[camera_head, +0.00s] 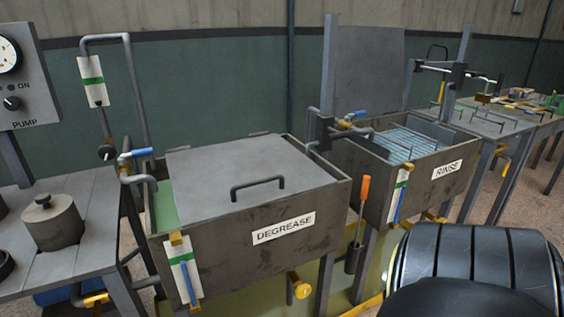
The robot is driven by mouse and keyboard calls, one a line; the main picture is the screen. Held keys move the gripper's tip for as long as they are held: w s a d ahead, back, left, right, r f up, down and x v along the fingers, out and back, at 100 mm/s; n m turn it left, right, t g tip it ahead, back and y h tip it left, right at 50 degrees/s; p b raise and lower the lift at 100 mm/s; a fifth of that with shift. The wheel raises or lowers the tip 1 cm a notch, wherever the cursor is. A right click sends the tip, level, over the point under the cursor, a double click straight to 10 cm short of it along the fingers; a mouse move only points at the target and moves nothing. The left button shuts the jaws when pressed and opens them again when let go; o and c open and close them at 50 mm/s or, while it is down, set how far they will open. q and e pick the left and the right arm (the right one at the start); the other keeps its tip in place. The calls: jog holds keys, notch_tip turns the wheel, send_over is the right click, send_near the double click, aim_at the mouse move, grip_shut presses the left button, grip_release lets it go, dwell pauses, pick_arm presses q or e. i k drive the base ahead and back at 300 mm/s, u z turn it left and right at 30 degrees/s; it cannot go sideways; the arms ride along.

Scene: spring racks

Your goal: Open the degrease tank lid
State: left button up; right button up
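The degrease tank (215,262) is a dark, worn metal box with a white DEGREASE label on its front. Its lid (222,170) is a flat grey panel lying shut over most of the top. A dark bar handle (258,184) stands on the lid near its front edge. A green strip (163,205) of the inside shows along the left of the lid. Neither of my grippers is in view, and nothing touches the handle.
The RINSE tank (425,190) stands open at the right, its panel (367,65) upright behind. A blue-handled valve (135,153) and pipes are at the degrease tank's left. An orange-handled tool (364,190) stands in a holder between the tanks. A pump panel (20,78) is far left.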

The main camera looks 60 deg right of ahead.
aim_at(217, 181)
jog(key=z, duration=1.6)
